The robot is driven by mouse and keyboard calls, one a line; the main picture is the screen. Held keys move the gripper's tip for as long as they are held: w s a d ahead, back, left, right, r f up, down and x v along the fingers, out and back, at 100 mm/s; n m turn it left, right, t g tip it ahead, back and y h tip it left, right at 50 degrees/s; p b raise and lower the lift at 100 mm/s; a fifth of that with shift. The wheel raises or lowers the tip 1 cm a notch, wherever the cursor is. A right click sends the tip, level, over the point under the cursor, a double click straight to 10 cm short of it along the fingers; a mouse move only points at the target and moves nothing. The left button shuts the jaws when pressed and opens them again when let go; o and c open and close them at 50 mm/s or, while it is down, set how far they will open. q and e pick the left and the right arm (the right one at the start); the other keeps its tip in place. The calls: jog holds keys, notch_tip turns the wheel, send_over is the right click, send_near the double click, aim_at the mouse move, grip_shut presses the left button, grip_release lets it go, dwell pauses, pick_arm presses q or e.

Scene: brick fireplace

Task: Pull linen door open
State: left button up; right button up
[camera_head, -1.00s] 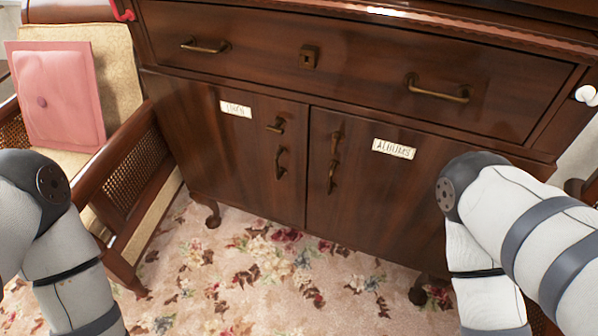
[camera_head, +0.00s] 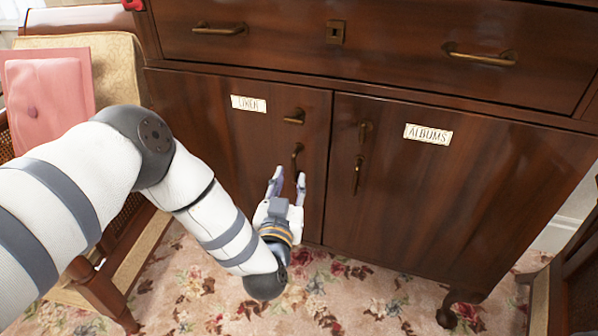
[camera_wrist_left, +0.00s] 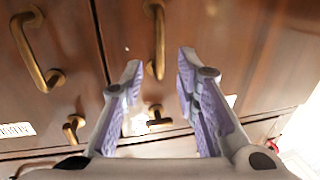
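The linen door (camera_head: 240,140) is the left door of a dark wooden cabinet and is shut flush. Its label (camera_head: 248,104) reads roughly "LINEN". A curved brass pull handle (camera_head: 297,156) hangs near its right edge, below a small brass turn knob (camera_head: 294,117). My left gripper (camera_head: 288,179) is open and empty, just below and in front of this handle. In the left wrist view the handle (camera_wrist_left: 158,38) stands beyond the gap between the two spread fingers (camera_wrist_left: 158,72), with no visible grip on it. My right gripper is out of view.
The albums door (camera_head: 450,195), also shut, has its own handle (camera_head: 357,175) close by on the right. A wide drawer (camera_head: 390,40) lies above. A chair with a pink cushion (camera_head: 48,105) stands at the left. Floral carpet (camera_head: 325,300) covers the floor.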

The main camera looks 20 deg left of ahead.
aim_at(294, 169)
pick_arm(q)
jog(key=w, duration=0.3)
jog(key=w+b, duration=0.1)
jog(key=w, duration=0.1)
jog(key=shift+a+f, duration=0.15)
jog(key=shift+a, duration=0.25)
jog(key=shift+w, duration=0.4)
grip_shut()
